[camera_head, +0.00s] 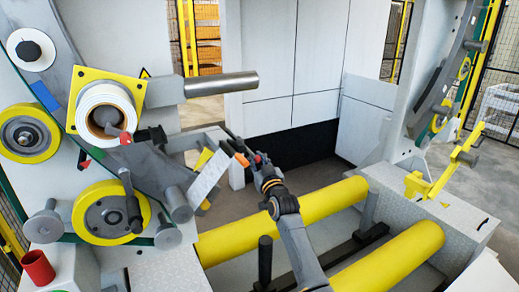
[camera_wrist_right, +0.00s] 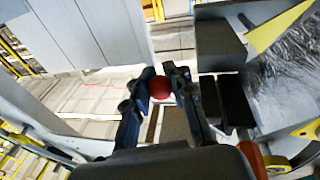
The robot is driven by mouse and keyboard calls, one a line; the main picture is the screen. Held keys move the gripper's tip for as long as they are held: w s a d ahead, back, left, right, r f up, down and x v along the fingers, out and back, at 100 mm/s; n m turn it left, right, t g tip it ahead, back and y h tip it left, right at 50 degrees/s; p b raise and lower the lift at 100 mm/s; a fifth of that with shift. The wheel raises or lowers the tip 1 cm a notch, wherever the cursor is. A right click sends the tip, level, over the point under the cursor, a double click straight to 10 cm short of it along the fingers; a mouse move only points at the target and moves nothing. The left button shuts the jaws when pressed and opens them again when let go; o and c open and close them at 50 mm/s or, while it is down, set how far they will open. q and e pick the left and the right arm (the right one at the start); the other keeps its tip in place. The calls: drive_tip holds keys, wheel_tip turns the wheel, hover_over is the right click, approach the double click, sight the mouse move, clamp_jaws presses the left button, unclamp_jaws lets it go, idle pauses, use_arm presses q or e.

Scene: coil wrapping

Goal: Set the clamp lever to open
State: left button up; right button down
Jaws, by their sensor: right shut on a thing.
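The clamp lever's round red knob (camera_wrist_right: 160,88) sits between the fingertips of my right gripper (camera_wrist_right: 159,80) in the right wrist view. The gripper is shut on this knob, with one dark finger on each side of it. In the head view my right gripper (camera_head: 243,151) reaches up to the grey bracket area in the middle. It is small and dark there, and I cannot make out the knob or the lever's angle. The lever's shaft is mostly hidden in the wrist view. My left gripper is not in view.
A white roll (camera_head: 104,110) on a yellow plate and yellow wheels (camera_head: 28,135) stand at the left. Thick yellow rollers (camera_head: 390,258) lie below my right arm. A grey cylinder (camera_head: 222,84) juts out above. Grey wall panels (camera_head: 296,60) stand behind.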

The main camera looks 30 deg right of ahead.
drive_tip(key=a+m+p, duration=0.1)
drive_tip(key=m, duration=0.1)
drive_tip(key=a+f+m+g+p, duration=0.1)
drive_tip(key=a+m+p, duration=0.1)
drive_tip(key=a+f+m+p, duration=0.1)
drive_tip(key=m+p, duration=0.1)
drive_tip(key=m, duration=0.1)
drive_tip(key=shift+a+f, duration=0.15)
drive_tip(key=shift+a, duration=0.1)
drive_tip(key=shift+a+f+g, duration=0.1)
drive_tip(key=shift+f+g, duration=0.1)
drive_tip(key=shift+g, duration=0.1)
drive_tip(key=c, duration=1.3)
unclamp_jaws()
drive_tip(key=shift+c, duration=0.2)
drive_tip(key=shift+o, duration=1)
drive_tip(key=shift+s+r, duration=0.1)
drive_tip(key=shift+r, duration=0.25)
